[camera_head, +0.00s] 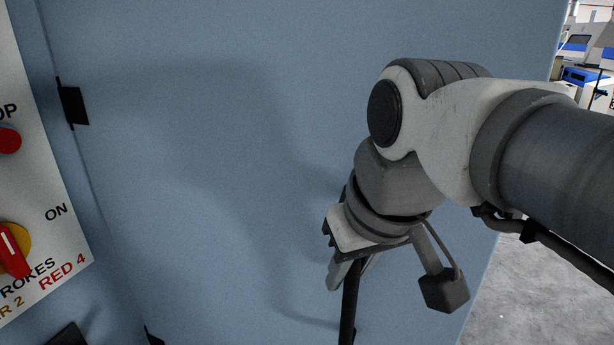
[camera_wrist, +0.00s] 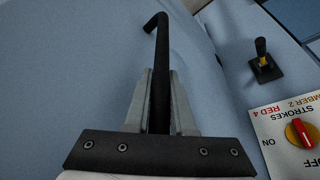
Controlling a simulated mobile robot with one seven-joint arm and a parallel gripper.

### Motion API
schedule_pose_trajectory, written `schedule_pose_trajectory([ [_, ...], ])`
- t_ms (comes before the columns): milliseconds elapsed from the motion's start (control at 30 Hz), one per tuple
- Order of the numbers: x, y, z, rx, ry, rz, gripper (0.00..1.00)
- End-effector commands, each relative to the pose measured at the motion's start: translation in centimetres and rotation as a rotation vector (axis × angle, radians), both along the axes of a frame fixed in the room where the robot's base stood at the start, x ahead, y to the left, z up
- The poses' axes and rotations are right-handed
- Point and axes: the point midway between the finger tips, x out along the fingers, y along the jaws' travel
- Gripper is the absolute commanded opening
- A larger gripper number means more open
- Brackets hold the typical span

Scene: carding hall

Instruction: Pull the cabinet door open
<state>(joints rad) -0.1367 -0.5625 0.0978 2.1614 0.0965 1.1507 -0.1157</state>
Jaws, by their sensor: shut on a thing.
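The cabinet door (camera_head: 220,130) is a large light blue panel filling most of the head view, and it also shows in the wrist view (camera_wrist: 60,80). Its handle is a thin black bar (camera_head: 349,310), upright in the head view, with a bent end in the wrist view (camera_wrist: 160,45). My gripper (camera_head: 350,275) is in front of the door, with its two grey fingers shut on the bar, one on each side in the wrist view. The upper part of the handle is hidden behind my gripper in the head view. I cannot tell how far the door stands open.
Black hinges (camera_head: 73,103) sit along the door's left side. Left of them is a white control panel (camera_head: 45,235) with a red button (camera_head: 8,140) and a red-yellow rotary switch (camera_head: 13,250). A black lever (camera_wrist: 263,60) shows in the wrist view. Grey floor (camera_head: 540,285) is clear at right.

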Motion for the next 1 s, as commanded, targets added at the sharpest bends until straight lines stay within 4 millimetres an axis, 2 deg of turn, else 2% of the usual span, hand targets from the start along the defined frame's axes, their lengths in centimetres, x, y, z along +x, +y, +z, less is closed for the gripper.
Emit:
schedule_pose_trajectory([
  [300,-1.08,0.59,0.15,0.000,-0.004,0.004,0.00],
  [733,-1.17,0.60,0.14,0.000,-0.003,0.004,0.00],
  [767,-1.18,0.60,0.12,0.000,-0.003,0.004,0.28],
  [800,-1.18,0.60,0.12,0.000,-0.003,0.003,0.35],
  [900,-1.18,0.60,0.09,0.000,-0.002,0.003,0.52],
  [1000,-1.19,0.60,0.07,0.000,-0.001,0.003,0.52],
])
